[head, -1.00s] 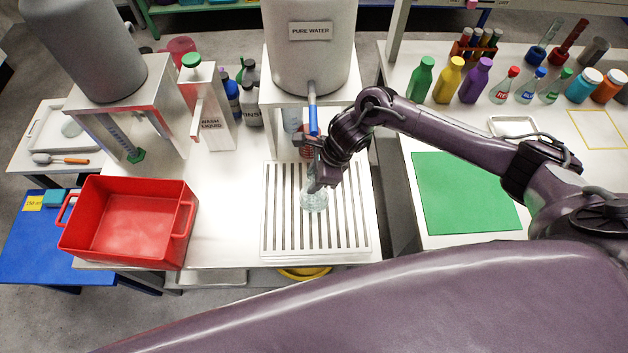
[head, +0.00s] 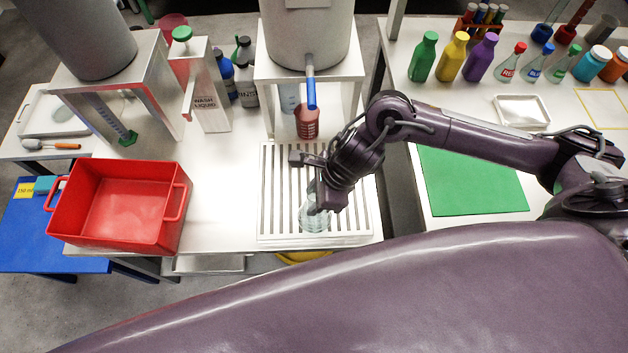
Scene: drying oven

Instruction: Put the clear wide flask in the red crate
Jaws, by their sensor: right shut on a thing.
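The clear wide flask (head: 313,219) is over the front part of the slatted drain rack (head: 271,232), below my right gripper (head: 316,200). My right gripper is shut on the flask near its top and hides its neck. I cannot tell whether the flask's base touches the rack. The red crate (head: 121,205) stands to the left on the same table, open at the top and empty, with a handle at each end. My left gripper is not in view.
A red beaker (head: 307,122) stands under the blue tap of the water tank (head: 305,35). The wash liquid dispenser (head: 207,95) stands behind the crate. The white tabletop (head: 222,190) between rack and crate is clear. A green mat (head: 470,180) lies on the right table.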

